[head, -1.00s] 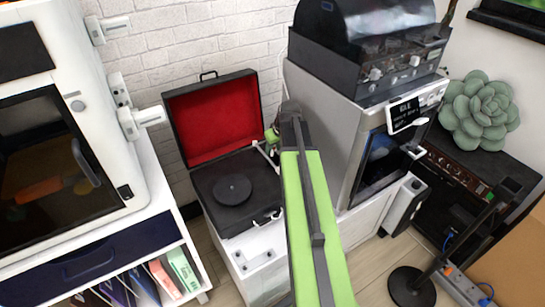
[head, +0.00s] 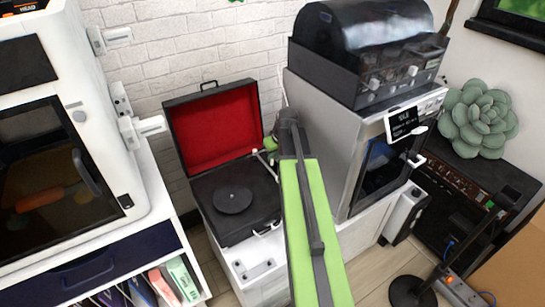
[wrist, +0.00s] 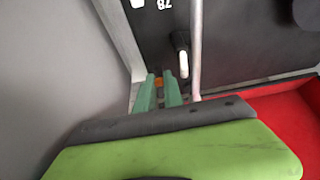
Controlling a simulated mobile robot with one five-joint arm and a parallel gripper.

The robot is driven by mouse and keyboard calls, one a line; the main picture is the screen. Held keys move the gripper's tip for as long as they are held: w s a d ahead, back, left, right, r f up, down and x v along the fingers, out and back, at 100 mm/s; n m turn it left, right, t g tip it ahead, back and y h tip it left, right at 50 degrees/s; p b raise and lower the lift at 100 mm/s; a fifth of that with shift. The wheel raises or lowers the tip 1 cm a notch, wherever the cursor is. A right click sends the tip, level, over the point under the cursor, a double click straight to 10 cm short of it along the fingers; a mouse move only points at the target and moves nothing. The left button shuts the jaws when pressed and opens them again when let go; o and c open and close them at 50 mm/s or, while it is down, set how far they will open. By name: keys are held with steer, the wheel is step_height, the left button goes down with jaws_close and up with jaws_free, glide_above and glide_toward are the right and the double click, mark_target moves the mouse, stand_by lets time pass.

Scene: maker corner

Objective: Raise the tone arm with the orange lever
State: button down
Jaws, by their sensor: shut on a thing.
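The record player (head: 236,222) is an open black case with a red-lined lid (head: 214,122) and a dark platter (head: 232,199). Its pale tone arm (head: 265,165) lies at the right of the deck; it also shows as a light rod in the wrist view (wrist: 196,45). The orange lever (wrist: 158,82) is a small orange patch between the green fingertips of my gripper (wrist: 160,92). The fingers are closed on it, beside the rod. In the head view my gripper (head: 270,146) is at the case's right side, its fingertips mostly hidden by my arm.
A white machine with a dark door (head: 50,165) stands on a shelf unit at left. A grey machine (head: 345,125) stands close on the right of the record player. A black stand (head: 430,270) and a plant (head: 480,118) are farther right. A brick wall (head: 225,40) is behind.

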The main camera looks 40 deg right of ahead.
steer(key=shift+w+r+g+p, duration=0.15)
steer(key=shift+w+g+p, duration=0.45)
steer(key=shift+g, duration=0.3)
steer(key=shift+w+g, duration=0.3)
steer(key=shift+g, duration=0.5)
steer(key=shift+w+f+g, duration=0.25)
steer(key=shift+w+g, duration=0.05)
steer(key=shift+g, duration=0.7)
steer(key=shift+w+g+b, duration=0.15)
steer(key=shift+g+b, duration=0.45)
steer(key=shift+g, duration=0.3)
steer(key=c, duration=1.4)
jaws_free()
steer(key=shift+c, duration=0.2)
steer(key=shift+d, duration=0.1)
